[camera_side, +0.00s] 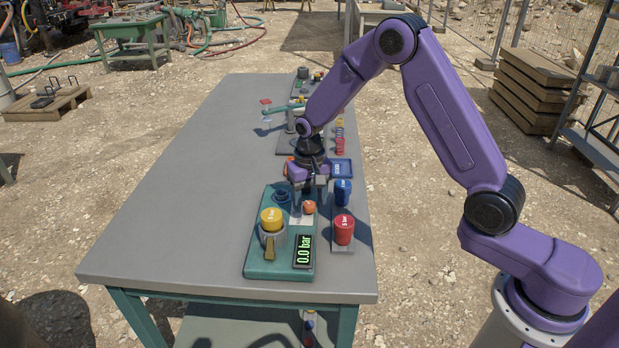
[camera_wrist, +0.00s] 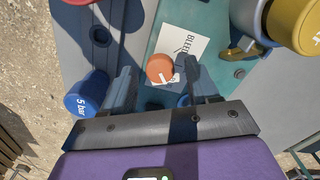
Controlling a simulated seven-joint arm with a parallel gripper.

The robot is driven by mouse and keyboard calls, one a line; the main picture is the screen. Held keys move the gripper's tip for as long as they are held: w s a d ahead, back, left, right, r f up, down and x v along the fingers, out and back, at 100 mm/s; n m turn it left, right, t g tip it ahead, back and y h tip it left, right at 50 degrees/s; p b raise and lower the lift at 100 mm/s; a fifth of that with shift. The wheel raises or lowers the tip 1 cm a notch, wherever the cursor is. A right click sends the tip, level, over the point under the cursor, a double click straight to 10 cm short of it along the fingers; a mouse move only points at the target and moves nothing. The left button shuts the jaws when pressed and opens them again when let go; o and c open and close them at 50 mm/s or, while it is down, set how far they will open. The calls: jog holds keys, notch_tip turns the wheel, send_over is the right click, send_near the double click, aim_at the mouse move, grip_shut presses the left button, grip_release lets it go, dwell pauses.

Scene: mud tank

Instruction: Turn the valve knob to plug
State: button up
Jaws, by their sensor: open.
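The orange valve knob (camera_side: 309,207) sits on the teal panel (camera_side: 262,262) beside a white label plate. In the wrist view the knob (camera_wrist: 160,68) has a pale pointer mark on its lower right side, and the plate (camera_wrist: 184,42) reads "BLEED"; the rest of its lettering is hard to read. My gripper (camera_side: 307,188) points down just behind the knob in the side view. In the wrist view my gripper (camera_wrist: 157,76) is open, with a finger on either side of the knob. I cannot tell whether either finger touches it.
A display (camera_side: 303,251) reads "0.0 bar". A yellow-capped fitting (camera_side: 271,219) with a brass lever stands left of the knob. Blue (camera_side: 343,192) and red (camera_side: 344,229) caps stand close at right. The grey table (camera_side: 170,200) is clear on its left.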

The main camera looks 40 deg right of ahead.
aim_at(309, 204)
notch_tip(309, 204, up, 17)
dwell(0.4)
jog(key=s+a+f+n, duration=0.1)
jog(key=s+a+n, duration=0.2)
jog(key=s+n, duration=1.45)
jog(key=s+d+f, duration=0.1)
jog(key=s+d, duration=0.1)
jog(key=s, duration=0.6)
jog(key=s+d+f+m, duration=0.1)
jog(key=s+d, duration=0.1)
jog(key=s, duration=0.7)
jog(key=shift+d, duration=0.3)
jog(key=shift+m, duration=0.25)
jog(key=shift+c, duration=0.2)
